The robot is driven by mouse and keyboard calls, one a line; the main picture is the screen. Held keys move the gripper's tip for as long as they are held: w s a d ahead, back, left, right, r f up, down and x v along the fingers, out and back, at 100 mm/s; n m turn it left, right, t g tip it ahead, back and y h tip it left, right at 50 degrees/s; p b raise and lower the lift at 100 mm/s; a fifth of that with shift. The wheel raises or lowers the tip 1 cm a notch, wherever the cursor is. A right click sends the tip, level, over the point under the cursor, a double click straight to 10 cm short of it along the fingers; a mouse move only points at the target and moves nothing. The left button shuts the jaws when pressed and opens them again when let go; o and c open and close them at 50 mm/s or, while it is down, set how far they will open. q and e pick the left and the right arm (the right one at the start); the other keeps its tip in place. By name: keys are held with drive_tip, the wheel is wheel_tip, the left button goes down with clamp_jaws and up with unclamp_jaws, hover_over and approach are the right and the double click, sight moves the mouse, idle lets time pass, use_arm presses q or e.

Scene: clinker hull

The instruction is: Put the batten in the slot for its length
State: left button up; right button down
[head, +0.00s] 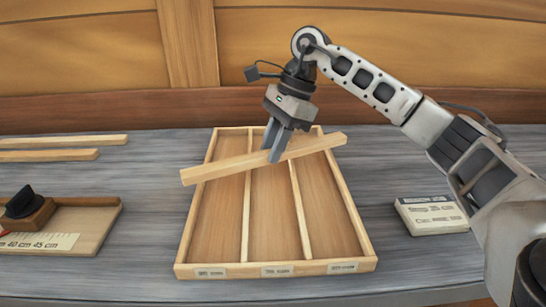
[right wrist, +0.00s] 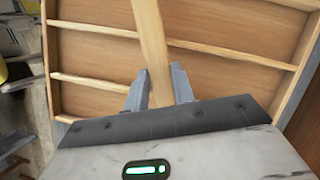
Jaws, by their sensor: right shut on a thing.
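The batten (head: 225,169) is a long pale wooden strip. It lies slantwise above the slotted tray (head: 189,225), its left end jutting past the tray's left wall and its right end past the right wall. My right gripper (head: 274,153) is shut on the batten near its middle. In the right wrist view the batten (right wrist: 151,40) runs up from between the fingers (right wrist: 158,90). The tray has three long slots, with a small label at the front of each; the label text is too small to read. My left gripper is not in view.
Two loose battens (head: 60,141) lie at the back left. A measuring board (head: 95,225) with a dark-topped block (head: 27,208) and a scale showing 40 cm and 45 cm is at the left. A printed card block (head: 431,215) lies right of the tray. A wooden wall stands behind.

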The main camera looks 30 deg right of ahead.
drive_tip(key=shift+f, duration=1.6)
drive_tip(key=c, duration=1.2)
unclamp_jaws()
drive_tip(key=shift+o, duration=0.2)
drive_tip(key=shift+r, duration=0.25)
drive_tip(key=v, duration=1.1)
drive_tip(key=shift+d+r+p, duration=0.1)
drive_tip(key=shift+r+p, duration=0.2)
drive_tip(key=shift+r, duration=0.1)
